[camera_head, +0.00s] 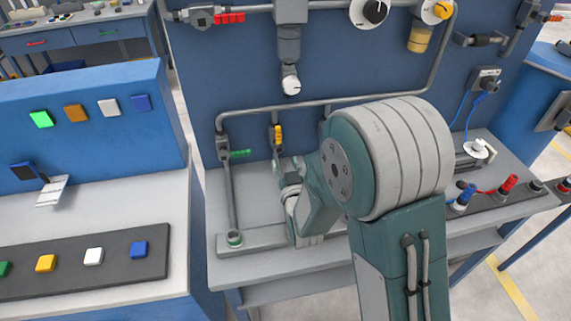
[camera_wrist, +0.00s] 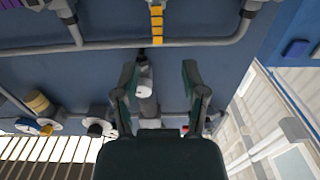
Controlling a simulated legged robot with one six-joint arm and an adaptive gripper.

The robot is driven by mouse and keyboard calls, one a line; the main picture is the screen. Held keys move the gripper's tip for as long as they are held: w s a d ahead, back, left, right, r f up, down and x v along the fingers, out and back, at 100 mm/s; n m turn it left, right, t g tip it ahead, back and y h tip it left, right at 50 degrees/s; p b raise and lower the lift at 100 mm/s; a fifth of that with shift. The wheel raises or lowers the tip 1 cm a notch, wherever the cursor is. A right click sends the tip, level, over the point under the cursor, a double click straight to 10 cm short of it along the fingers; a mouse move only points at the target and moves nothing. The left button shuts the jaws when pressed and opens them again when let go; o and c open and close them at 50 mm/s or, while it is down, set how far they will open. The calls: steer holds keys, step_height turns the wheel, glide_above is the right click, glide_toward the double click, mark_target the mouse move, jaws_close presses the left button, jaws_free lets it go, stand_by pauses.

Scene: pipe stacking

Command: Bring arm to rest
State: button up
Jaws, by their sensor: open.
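My gripper (camera_wrist: 160,82) is open in the wrist view, with its two dark fingers apart. No object is held between them. A grey cylinder (camera_wrist: 145,85) on the blue panel shows behind the gap, nearer the left finger; I cannot tell how far off it is. In the head view, my arm is folded in front of the pipe bench and its lower links point down toward the bench.
The blue panel (camera_head: 350,75) carries pipes, gauges and a yellow valve handle (camera_head: 277,135). A grey pipe (camera_head: 228,190) with a green ring (camera_head: 235,238) stands at the bench's left. Red and blue plugs (camera_head: 505,187) are at right. A button console (camera_head: 90,265) stands left.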

stand_by(0.3)
steer(key=s+d+r+m+g+h, duration=0.25)
steer(key=s+d+r+g, duration=0.25)
steer(key=d+r, duration=0.45)
steer(key=s+d+r+g+h, duration=0.1)
steer(key=s+d+g, duration=0.2)
steer(key=s, duration=0.8)
steer(key=s+d+r+g+h, duration=0.1)
steer(key=s+d+r+g, duration=0.1)
steer(key=s+d, duration=0.4)
steer(key=s+m+g, duration=0.1)
steer(key=s, duration=0.3)
steer(key=shift+s+d+r+g, duration=0.3)
steer(key=shift+s+d+g, duration=0.1)
steer(key=shift+h, duration=0.25)
